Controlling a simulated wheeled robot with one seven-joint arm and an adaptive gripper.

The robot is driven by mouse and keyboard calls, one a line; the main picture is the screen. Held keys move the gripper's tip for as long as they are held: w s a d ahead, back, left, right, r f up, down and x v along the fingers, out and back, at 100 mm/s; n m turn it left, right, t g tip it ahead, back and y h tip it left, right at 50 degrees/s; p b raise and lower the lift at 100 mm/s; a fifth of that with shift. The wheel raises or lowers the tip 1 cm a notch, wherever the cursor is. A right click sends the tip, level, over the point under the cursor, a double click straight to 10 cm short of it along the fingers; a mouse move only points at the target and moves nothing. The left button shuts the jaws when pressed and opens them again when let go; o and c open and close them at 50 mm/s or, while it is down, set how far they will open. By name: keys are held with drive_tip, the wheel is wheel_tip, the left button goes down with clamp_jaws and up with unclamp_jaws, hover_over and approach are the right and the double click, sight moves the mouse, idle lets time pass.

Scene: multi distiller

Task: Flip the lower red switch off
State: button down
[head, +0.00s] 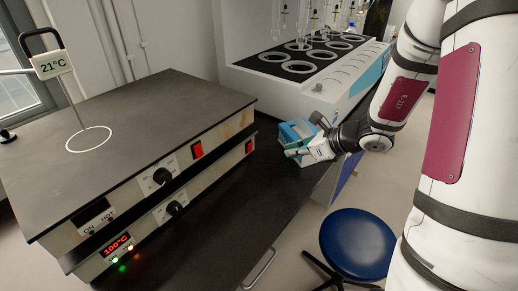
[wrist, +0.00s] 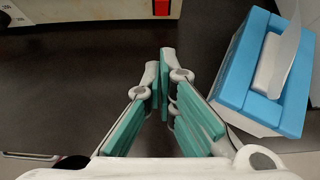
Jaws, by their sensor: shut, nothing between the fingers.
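Two hot plates are stacked on the dark bench, an upper one (head: 130,130) and a lower one (head: 215,180). The lower red switch (head: 249,146) is at the right end of the lower unit's front, partly shaded. The upper red switch (head: 197,149) is on the upper unit's front. The lower unit's display (head: 117,245) is lit at 100°C, with green and orange lights on. My gripper (head: 288,153) is shut and empty, to the right of the lower switch and apart from it. In the wrist view, a red switch (wrist: 161,7) shows at the top edge, beyond the fingertips (wrist: 160,60).
A blue tissue box (head: 289,132) is close by my gripper; it also shows at the right in the wrist view (wrist: 235,75). A white distiller unit (head: 300,80) stands behind. A blue stool (head: 357,243) is in front of the bench. The bench between gripper and hot plates is clear.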

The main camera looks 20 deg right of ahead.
sight(250, 150)
drive_tip(key=shift+w, duration=0.1)
drive_tip(key=b+x, duration=0.1)
drive_tip(key=x, duration=0.8)
drive_tip(key=shift+w+a+f, duration=0.15)
drive_tip(key=shift+a+f, duration=0.05)
drive_tip(key=shift+f, duration=0.05)
drive_tip(key=shift+w+a+r, duration=0.15)
drive_tip(key=shift+w+a, duration=0.6)
drive_tip(key=shift+w, duration=0.25)
drive_tip(key=shift+w+a+r, duration=0.1)
drive_tip(key=shift+w+a, duration=0.35)
drive_tip(key=shift+w, duration=0.25)
drive_tip(key=shift+w+a+r, duration=0.15)
drive_tip(key=shift+w+a, duration=0.15)
drive_tip(key=shift+w, duration=0.05)
drive_tip(key=shift+r, duration=0.15)
